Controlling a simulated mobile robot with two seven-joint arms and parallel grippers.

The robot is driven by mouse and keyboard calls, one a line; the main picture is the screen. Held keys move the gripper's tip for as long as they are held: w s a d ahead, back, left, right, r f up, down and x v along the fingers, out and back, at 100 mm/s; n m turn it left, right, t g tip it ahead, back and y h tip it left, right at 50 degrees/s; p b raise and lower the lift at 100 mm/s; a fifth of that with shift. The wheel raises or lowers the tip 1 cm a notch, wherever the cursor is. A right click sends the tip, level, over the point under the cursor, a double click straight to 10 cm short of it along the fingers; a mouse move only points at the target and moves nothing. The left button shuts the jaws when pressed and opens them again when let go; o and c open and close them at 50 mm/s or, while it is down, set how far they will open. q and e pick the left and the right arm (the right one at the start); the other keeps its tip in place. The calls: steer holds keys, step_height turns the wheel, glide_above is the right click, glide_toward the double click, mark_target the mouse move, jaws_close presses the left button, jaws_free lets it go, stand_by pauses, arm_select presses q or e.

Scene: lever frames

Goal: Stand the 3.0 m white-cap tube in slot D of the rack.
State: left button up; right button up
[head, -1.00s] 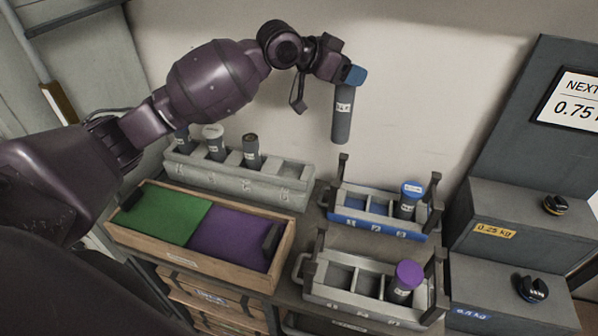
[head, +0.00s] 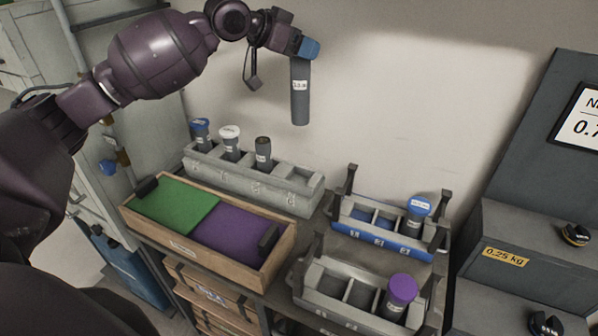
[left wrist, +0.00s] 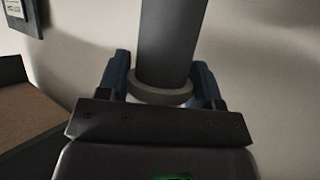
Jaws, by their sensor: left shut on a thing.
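My left gripper (head: 309,48) is shut on the upper end of a long grey tube (head: 300,92), which hangs nearly upright in the air. Its label is too small to read surely. The left wrist view shows the tube (left wrist: 170,40) with a pale grey ring (left wrist: 158,93) between the blue fingertips (left wrist: 162,82); the cap colour is unclear. The grey rack (head: 238,181) stands below, apart from the tube. It holds a blue-cap tube (head: 201,133), a white-cap tube (head: 230,143) and a dark-topped tube (head: 263,154); its rightmost slot (head: 302,181) is empty. My right gripper is not visible.
A wooden tray (head: 180,246) with green and purple pads lies in front of the rack. A blue rack (head: 385,243) and a grey rack (head: 345,312), each with upright handles and a capped tube, stand right. A dark stepped unit (head: 530,230) is at far right.

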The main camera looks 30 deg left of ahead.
mark_target(292, 106)
arm_select(q)
step_height(292, 106, down, 13)
steer(key=shift+f+b, duration=0.1)
steer(key=shift+b, duration=0.35)
steer(key=shift+f, duration=0.6)
step_height(292, 106, down, 5)
steer(key=shift+f, duration=0.2)
steer(key=o, duration=1)
steer(key=shift+f+b, duration=0.15)
steer(key=shift+b, duration=0.15)
steer(key=o, duration=0.5)
steer(key=shift+c, duration=0.2)
